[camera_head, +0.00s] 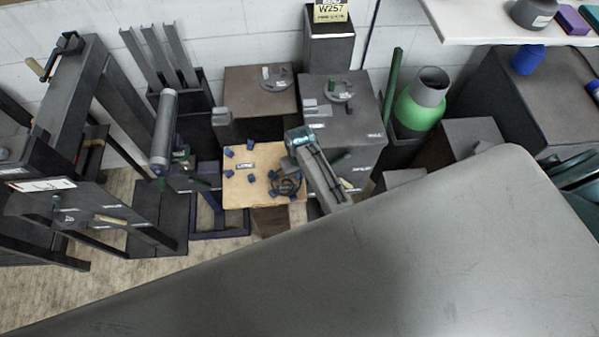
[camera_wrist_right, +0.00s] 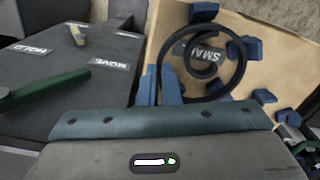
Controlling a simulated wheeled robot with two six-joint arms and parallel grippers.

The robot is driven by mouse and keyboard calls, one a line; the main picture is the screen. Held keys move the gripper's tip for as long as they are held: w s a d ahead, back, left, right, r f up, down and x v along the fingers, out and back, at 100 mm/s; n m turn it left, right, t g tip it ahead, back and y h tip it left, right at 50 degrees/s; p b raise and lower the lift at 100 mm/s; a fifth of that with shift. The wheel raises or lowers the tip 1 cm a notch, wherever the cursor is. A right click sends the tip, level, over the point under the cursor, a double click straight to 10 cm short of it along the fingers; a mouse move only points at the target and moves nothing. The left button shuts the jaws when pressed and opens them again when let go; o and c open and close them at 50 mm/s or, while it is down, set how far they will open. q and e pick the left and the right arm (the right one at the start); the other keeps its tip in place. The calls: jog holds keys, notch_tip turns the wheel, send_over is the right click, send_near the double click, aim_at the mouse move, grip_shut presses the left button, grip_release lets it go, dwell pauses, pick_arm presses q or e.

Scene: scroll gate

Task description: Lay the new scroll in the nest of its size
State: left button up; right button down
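A dark spiral scroll (camera_wrist_right: 207,70) shows in the right wrist view at a wooden board (camera_head: 238,190). It partly covers the board's label (camera_wrist_right: 192,47), of which "SMA" is readable. Several blue blocks (camera_wrist_right: 248,47) stand around it. In the head view the scroll (camera_head: 276,188) is at the board's right part. My right gripper (camera_head: 286,168) reaches over that edge. Its blue fingers (camera_wrist_right: 158,72) are close together at the scroll's outer strip, which seems to be between them. Whether the scroll touches the board is hard to tell.
Grey blocks labelled "MOVE" (camera_wrist_right: 110,64) and "HOLD" (camera_wrist_right: 27,48) are left in the wrist view, with a green bar (camera_wrist_right: 45,88). In the head view, dark cabinets (camera_head: 345,115) stand behind the board, a frame (camera_head: 75,90) at left and a large grey surface (camera_head: 430,250) in front.

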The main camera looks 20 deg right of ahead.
jog(key=shift+f, duration=0.25)
jog(key=c, duration=1.6)
grip_release()
jog(key=shift+o, duration=0.2)
notch_tip(320, 180, up, 11)
jog(key=b, duration=0.2)
jog(key=shift+b, duration=0.3)
jog(key=shift+f, duration=0.1)
